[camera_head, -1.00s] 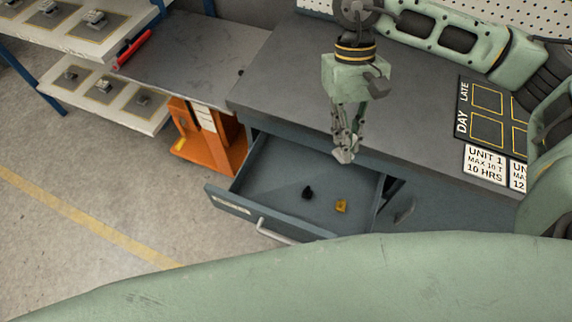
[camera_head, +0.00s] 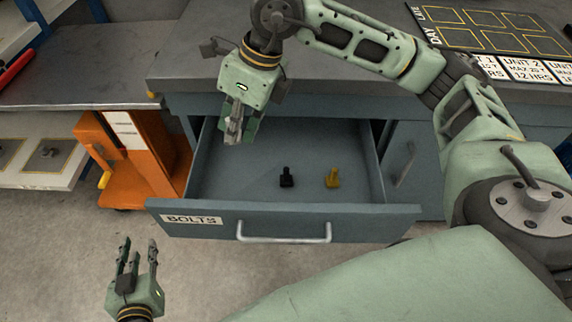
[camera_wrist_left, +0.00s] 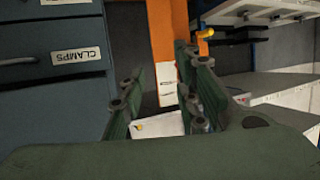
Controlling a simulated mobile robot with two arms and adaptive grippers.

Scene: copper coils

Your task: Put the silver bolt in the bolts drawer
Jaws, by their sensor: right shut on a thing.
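The bolts drawer (camera_head: 375,220) is pulled open under the worktop, its front labelled BOLTS. A black bolt (camera_head: 286,178) and a yellow bolt (camera_head: 332,178) stand inside it. My right gripper (camera_head: 235,136) points down over the drawer's left rear part. It is shut on the silver bolt, which is mostly hidden between the fingers; only a greyish bit shows at the tips. My left gripper (camera_head: 136,252) is open and empty, low in front of the drawer's left end. Its spread fingers also show in the left wrist view (camera_wrist_left: 163,98).
An orange stand (camera_head: 160,150) is left of the drawer. The grey worktop (camera_head: 350,75) lies behind it, with a marked board (camera_head: 480,38) at the right. A drawer labelled CLAMPS (camera_wrist_left: 45,75) and shelves (camera_wrist_left: 275,85) show in the left wrist view.

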